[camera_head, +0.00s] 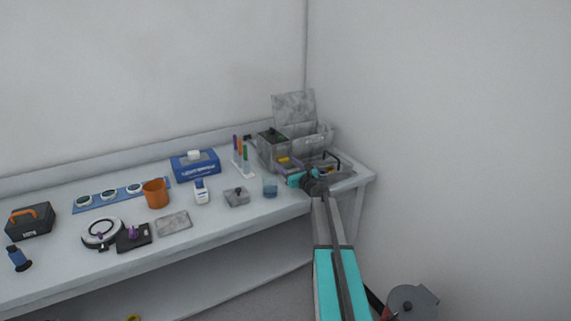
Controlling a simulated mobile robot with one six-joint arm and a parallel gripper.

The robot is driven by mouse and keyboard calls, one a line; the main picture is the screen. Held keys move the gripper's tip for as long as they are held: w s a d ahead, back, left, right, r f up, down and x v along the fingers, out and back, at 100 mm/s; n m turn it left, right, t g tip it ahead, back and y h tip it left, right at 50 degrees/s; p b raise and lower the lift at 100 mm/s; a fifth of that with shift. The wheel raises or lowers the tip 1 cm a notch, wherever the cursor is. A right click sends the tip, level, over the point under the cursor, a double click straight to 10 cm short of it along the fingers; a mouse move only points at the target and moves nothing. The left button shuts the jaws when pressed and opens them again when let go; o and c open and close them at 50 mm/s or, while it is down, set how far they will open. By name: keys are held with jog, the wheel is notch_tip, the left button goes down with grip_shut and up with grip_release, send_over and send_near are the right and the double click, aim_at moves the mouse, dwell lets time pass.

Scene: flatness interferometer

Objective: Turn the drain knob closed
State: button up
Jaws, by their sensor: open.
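A grey metal apparatus (266,155) with a raised lid (293,107) stands at the back right corner of the bench. A small yellow part (283,160) and a purple part show low on its front. I cannot tell which part is the drain knob; it is too small or hidden behind my arm. My gripper (291,181), teal and dark, is in front of the apparatus near the bench's right end. It is open, and I see nothing held in it. Whether it touches the apparatus is unclear.
A glass beaker (270,188) and a small grey block (237,197) stand just left of my gripper. A wall rises close on the right.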

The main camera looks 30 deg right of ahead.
jog(key=shift+w, duration=0.35)
jog(key=shift+c, duration=0.2)
jog(key=c, duration=1)
